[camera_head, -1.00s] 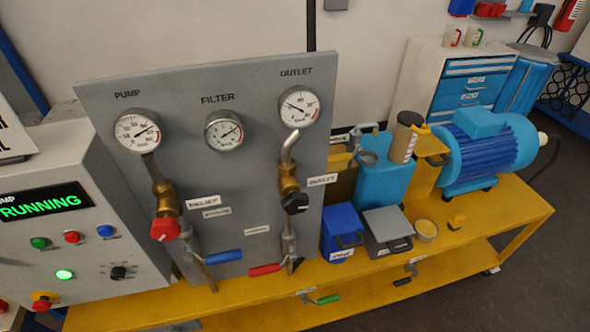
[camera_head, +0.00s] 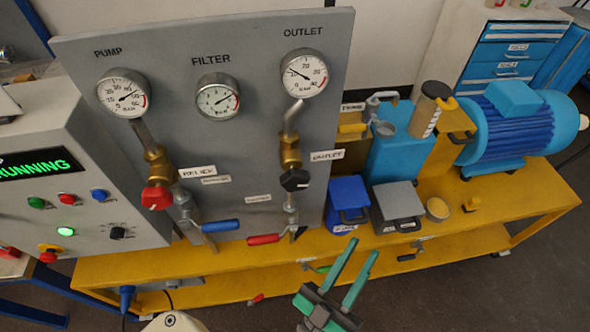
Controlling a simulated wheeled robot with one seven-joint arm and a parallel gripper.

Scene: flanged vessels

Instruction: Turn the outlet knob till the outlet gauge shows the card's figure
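The outlet knob (camera_head: 294,180) is black, on a brass valve below the outlet gauge (camera_head: 303,73) at the panel's upper right. That gauge has a white round dial with a thin dark needle pointing to the upper left; its exact reading is too small to tell. My gripper (camera_head: 357,256) shows at the bottom, with two green fingers spread apart and nothing between them. It is below and to the right of the knob, apart from it. No card with a figure can be made out.
The grey panel (camera_head: 230,140) also holds pump (camera_head: 124,93) and filter (camera_head: 218,97) gauges, a red knob (camera_head: 157,197), a blue lever (camera_head: 220,226) and a red lever (camera_head: 263,239). Blue (camera_head: 347,201) and grey (camera_head: 398,203) boxes stand right of it on the yellow bench (camera_head: 470,219).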

